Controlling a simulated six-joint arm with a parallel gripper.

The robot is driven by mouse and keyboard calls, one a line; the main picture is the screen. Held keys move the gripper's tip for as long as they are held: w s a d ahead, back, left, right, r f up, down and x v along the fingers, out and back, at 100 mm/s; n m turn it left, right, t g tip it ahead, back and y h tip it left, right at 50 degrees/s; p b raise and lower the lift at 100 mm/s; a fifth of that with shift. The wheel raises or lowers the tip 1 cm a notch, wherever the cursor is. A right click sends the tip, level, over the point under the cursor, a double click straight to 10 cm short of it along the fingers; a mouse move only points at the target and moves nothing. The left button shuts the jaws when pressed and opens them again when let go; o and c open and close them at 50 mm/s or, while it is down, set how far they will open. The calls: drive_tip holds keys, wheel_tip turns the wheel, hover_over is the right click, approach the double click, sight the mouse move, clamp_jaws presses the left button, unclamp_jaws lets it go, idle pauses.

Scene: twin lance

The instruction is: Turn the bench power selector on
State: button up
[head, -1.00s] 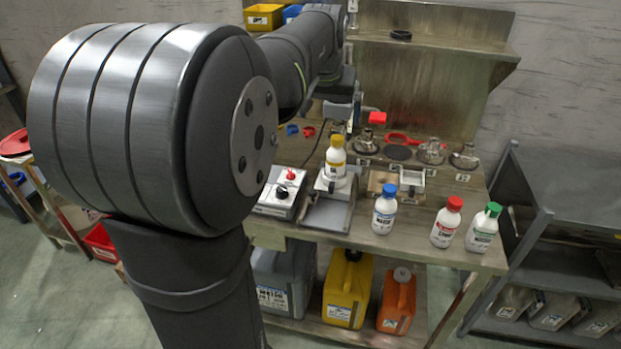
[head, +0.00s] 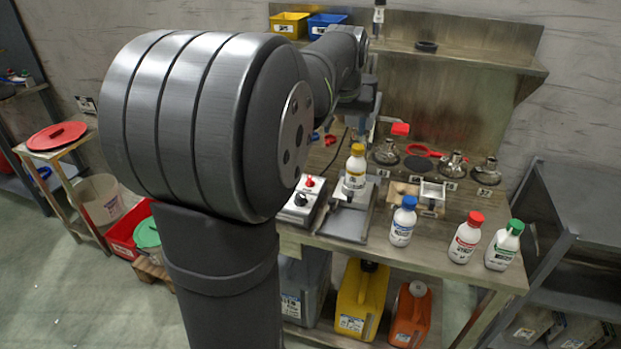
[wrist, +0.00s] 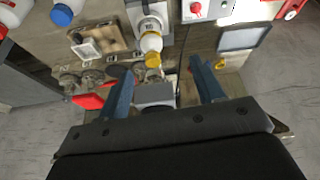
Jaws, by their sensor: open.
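A pale control box (head: 299,211) with a red knob (head: 309,182) and a black knob (head: 301,199) sits at the bench's left front. It looks like the power selector, but its markings are too small to read. In the wrist view the box (wrist: 222,9) shows at the top edge with its red knob (wrist: 196,8), partly cut off. My gripper (wrist: 160,68) is open, with two blue fingers apart and nothing held. It is over the back of the bench, away from the box. In the head view, my arm partly hides the gripper.
A yellow-capped bottle (head: 355,170) stands on a device right of the box. Blue-capped (head: 403,222), red-capped (head: 466,240) and green-capped (head: 504,246) bottles line the front edge. Metal fittings (head: 452,163) stand behind. A shelf (head: 460,55) overhangs the back.

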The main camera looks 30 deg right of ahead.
sight(311, 181)
drive_tip(key=w+a+f+n, duration=0.1)
drive_tip(key=w+f, duration=0.1)
drive_tip(key=f, duration=0.1)
drive_tip(key=w+a+f+n+y, duration=0.1)
drive_tip(key=w+f+n, duration=0.1)
drive_tip(key=w+f, duration=0.1)
drive_tip(key=w+f+n, duration=0.1)
drive_tip(key=w+f, duration=0.2)
drive_tip(key=shift+a+n+t+y, duration=0.3)
drive_tip(key=shift+a, duration=0.1)
drive_tip(key=c, duration=0.6)
drive_tip(key=shift+o, duration=0.2)
drive_tip(key=x, duration=1.7)
drive_tip(key=shift+w+r, duration=0.15)
drive_tip(key=shift+c, duration=0.2)
clamp_jaws()
